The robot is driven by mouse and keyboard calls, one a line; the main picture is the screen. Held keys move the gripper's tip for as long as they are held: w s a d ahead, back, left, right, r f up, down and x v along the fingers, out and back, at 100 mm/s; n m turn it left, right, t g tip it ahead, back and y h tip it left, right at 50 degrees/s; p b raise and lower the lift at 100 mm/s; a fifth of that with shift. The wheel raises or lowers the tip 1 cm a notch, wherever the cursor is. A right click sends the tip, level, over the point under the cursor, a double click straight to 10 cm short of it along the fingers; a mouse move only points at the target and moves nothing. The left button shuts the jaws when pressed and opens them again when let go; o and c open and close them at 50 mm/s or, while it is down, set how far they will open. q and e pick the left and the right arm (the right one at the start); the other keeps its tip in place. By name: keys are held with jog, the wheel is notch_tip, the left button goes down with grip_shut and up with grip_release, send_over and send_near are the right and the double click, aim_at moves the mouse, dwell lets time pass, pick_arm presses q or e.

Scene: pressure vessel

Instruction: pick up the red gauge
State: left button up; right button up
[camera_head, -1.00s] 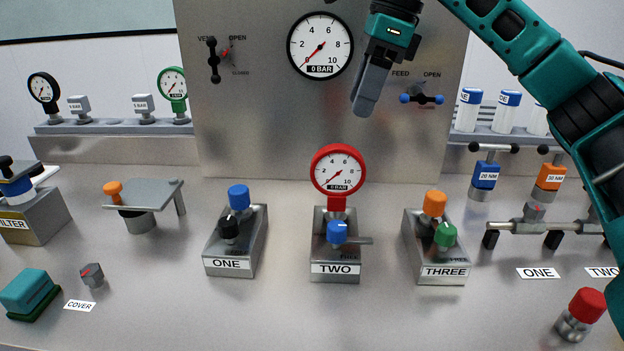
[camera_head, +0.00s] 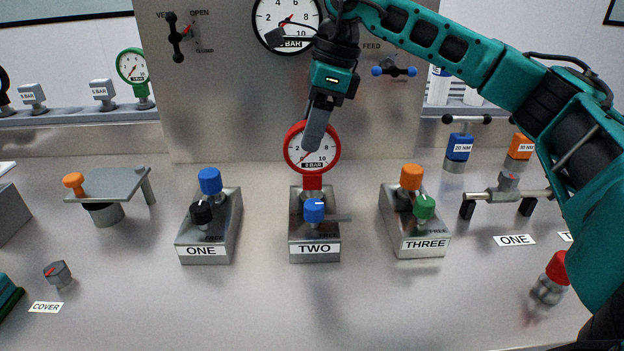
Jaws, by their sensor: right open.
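The red gauge (camera_head: 293,160) stands upright on the metal block labelled TWO (camera_head: 314,249), in the middle of the bench. Its white dial faces me and its red stem goes down into the block. A blue knob (camera_head: 314,210) sits on the block in front of the stem. My left gripper is not in view.
Block ONE (camera_head: 205,250) with blue and black knobs stands left, block THREE (camera_head: 420,243) with orange and green knobs right. A steel panel (camera_head: 230,110) with a large dial (camera_head: 287,12) rises behind. A green gauge (camera_head: 133,66) stands on the back shelf. Bare bench lies in front.

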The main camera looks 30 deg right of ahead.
jog(key=shift+x, duration=1)
grip_shut()
jog(key=shift+r, duration=0.15)
dwell(0.5)
